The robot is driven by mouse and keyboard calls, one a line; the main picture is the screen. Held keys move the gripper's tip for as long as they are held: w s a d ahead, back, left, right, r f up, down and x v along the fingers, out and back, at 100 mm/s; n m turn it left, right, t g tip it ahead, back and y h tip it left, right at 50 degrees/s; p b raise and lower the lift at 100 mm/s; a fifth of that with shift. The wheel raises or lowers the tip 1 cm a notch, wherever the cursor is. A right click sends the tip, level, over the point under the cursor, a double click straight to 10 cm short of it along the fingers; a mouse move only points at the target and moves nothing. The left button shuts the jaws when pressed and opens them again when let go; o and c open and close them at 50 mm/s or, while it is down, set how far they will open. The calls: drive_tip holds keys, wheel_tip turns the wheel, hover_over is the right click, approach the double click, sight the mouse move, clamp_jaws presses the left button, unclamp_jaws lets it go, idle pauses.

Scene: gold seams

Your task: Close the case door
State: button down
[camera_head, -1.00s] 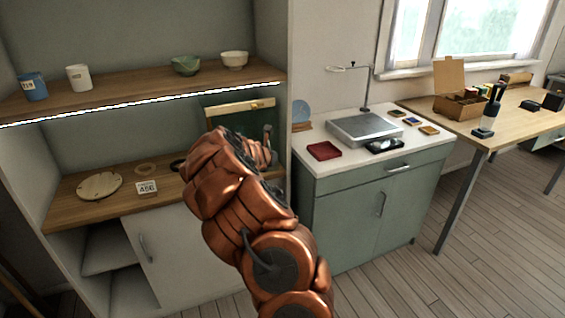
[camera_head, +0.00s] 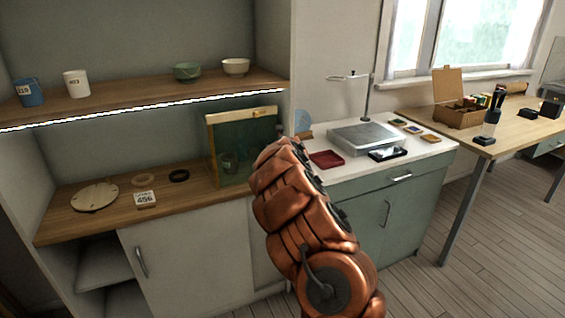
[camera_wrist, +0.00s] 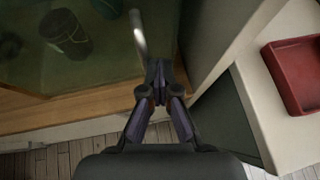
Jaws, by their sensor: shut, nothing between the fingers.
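The case (camera_head: 212,150) stands on the wooden counter at the right end of the cabinet, with a pale wooden frame and greenish see-through panes. Dim dark shapes show inside it. In the wrist view its greenish pane (camera_wrist: 100,60) fills the upper left, with dark cup-like shapes behind it. A curved metal handle (camera_wrist: 139,35) is just above and left of my fingertips. My gripper (camera_wrist: 158,88) is shut and empty, close to the case's lower right part; I cannot tell whether it touches. My arm hides it in the head view. How far the door stands open is unclear.
The cabinet's right side wall (camera_wrist: 215,40) is close beside my gripper. A red tray (camera_head: 327,159) lies on the white counter to the right. A round wooden board (camera_head: 95,196), rings and a number card (camera_head: 145,198) lie left of the case.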

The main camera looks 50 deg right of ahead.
drive_tip(key=shift+w+a, duration=0.1)
drive_tip(key=shift+w, duration=0.2)
idle(0.4)
drive_tip(key=s+a+r+b, duration=0.1)
drive_tip(key=s+r+b, duration=0.1)
drive_tip(key=s, duration=0.4)
drive_tip(key=s+a+r+b, duration=0.2)
drive_tip(key=s+r+b, duration=0.1)
drive_tip(key=s, duration=0.3)
drive_tip(key=shift+s, duration=0.25)
drive_tip(key=shift+a, duration=0.1)
